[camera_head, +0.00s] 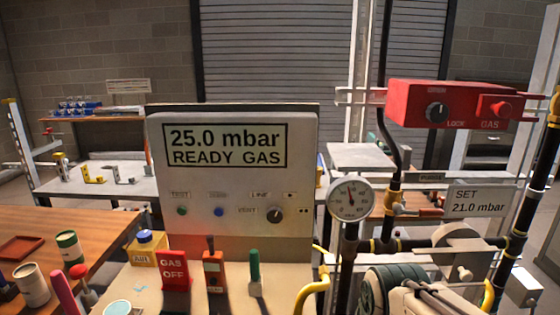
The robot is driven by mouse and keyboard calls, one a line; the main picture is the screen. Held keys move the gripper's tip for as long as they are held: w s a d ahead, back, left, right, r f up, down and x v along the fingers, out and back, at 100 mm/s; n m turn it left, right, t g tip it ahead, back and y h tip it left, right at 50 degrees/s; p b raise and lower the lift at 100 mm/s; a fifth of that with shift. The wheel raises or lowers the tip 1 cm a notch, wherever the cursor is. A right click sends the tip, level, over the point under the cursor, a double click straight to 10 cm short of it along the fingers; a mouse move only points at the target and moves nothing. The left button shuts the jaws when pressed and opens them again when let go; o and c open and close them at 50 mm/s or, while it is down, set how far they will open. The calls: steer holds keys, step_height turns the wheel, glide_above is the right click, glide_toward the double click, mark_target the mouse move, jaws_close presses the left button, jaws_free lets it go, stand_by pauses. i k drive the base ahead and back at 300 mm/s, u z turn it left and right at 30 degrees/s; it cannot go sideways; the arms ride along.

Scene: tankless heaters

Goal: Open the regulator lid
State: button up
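The likely regulator is a beige rounded body (462,243) on the dark pipework at the lower right, below a tag (478,202) reading "SET 21.0 mbar". A dark teal ribbed round part (388,289) sits in front of it, lower left. I cannot tell which part is the lid, or whether it is open or shut. Pale parts at the bottom edge overlap this area and are cut off; I cannot tell whether they belong to the regulator or to my arm. No gripper fingers can be made out.
A round gauge (350,198) and yellow-banded pipes stand left of the regulator. A red gas lock box (455,104) hangs above. A panel (232,180) reads "25.0 mbar READY GAS". A red "GAS OFF" sign (174,270) and small tools stand on the bench in front.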

mark_target(467, 267)
steer(key=u, duration=0.45)
steer(key=k, duration=1.05)
steer(key=z, duration=0.15)
steer(key=i, duration=0.45)
steer(key=z, duration=0.45)
